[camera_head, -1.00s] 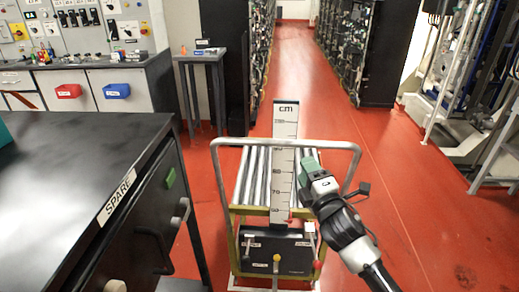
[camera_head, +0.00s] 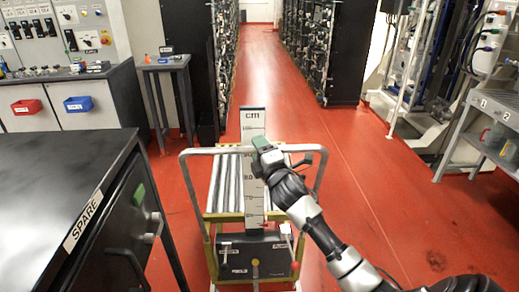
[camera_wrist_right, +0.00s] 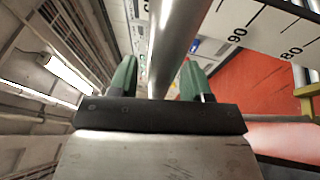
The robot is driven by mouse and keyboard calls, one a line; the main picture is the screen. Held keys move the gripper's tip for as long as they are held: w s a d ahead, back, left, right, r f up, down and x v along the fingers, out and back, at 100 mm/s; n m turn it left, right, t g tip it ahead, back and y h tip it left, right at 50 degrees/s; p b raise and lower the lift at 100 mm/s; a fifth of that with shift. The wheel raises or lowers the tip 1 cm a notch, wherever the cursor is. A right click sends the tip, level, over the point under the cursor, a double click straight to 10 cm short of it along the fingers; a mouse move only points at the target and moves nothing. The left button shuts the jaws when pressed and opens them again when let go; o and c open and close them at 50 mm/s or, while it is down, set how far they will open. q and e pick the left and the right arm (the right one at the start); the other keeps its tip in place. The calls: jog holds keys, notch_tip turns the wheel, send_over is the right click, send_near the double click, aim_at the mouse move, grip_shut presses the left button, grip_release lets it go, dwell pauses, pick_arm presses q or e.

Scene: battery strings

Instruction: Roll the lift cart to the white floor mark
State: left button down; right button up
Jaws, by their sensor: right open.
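The lift cart stands on the red floor in the head view, with a grey tubular push handle (camera_head: 200,151), a yellow frame (camera_head: 209,217) and steel rollers (camera_head: 226,185). An upright white cm scale (camera_head: 252,190) rises at its near side. My right gripper (camera_head: 262,150) is at the handle's top bar, beside the scale. In the right wrist view its two green fingers (camera_wrist_right: 159,78) are apart, with a metal bar (camera_wrist_right: 178,35) running between them. The gripper is open and not closed on the bar. My left gripper is not in view. I cannot make out a white floor mark.
A black cabinet marked SPARE (camera_head: 85,218) stands close on the left of the cart. A small side table (camera_head: 166,64) is behind it. Battery racks (camera_head: 305,55) flank a clear red aisle (camera_head: 259,60) ahead. A grey shelf cart (camera_head: 490,110) stands at the right.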

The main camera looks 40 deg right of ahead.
grip_shut()
jog(key=shift+w+d+r, duration=0.3)
jog(key=shift+d, duration=0.05)
jog(key=shift+w+d+f, duration=0.15)
jog(key=shift+w+f, duration=0.15)
jog(key=shift+w, duration=0.1)
jog(key=shift+c, duration=1.9)
grip_release()
jog(key=shift+w+f, duration=0.1)
jog(key=o, duration=0.4)
jog(key=shift+s, duration=0.2)
